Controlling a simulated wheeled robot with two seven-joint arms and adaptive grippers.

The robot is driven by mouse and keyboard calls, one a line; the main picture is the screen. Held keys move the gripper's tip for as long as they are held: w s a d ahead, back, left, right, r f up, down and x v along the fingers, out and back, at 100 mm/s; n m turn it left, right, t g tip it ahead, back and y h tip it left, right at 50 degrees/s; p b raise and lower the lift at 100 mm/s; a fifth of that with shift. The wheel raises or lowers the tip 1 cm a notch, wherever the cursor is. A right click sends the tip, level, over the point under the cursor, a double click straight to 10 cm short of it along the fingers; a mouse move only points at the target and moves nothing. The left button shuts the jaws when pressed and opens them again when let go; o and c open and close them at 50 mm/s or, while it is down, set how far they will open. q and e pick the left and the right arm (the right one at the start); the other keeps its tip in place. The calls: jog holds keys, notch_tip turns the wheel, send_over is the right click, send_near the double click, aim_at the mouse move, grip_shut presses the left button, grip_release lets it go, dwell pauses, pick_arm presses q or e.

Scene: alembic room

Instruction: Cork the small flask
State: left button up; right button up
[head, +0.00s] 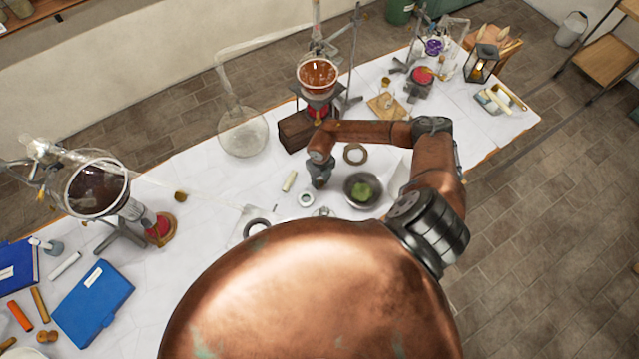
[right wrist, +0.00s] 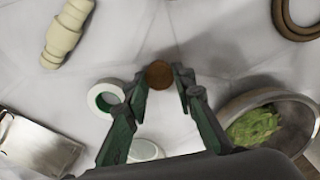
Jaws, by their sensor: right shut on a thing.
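My right gripper (head: 320,181) points down over the white-covered table. In the right wrist view its two dark green fingers (right wrist: 160,82) are shut on a small round brown cork (right wrist: 158,74) at their tips. A pale, clear round glass object (right wrist: 145,150) lies below the fingers and is partly hidden by them; it shows in the head view as a small glass piece (head: 323,212) by the edge of my copper body. I cannot tell for sure whether it is the small flask. My left gripper is not in view.
A white ring with a green inside (right wrist: 106,99), a bowl of green leaves (head: 362,190), a brown ring (head: 355,154) and a pale turned piece (head: 289,181) surround the gripper. A large clear flask (head: 242,132) and a stand with an amber flask (head: 317,76) are farther back.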

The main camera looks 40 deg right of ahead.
aim_at(320, 183)
jog(key=shift+w, duration=0.1)
jog(key=shift+c, duration=1.4)
jog(key=shift+r+p, duration=0.9)
jog(key=shift+r, duration=0.15)
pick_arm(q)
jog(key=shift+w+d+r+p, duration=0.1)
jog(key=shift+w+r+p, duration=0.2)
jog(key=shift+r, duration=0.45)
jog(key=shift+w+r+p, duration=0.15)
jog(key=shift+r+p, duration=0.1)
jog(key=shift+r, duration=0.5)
pick_arm(e)
jog(key=shift+r, duration=0.75)
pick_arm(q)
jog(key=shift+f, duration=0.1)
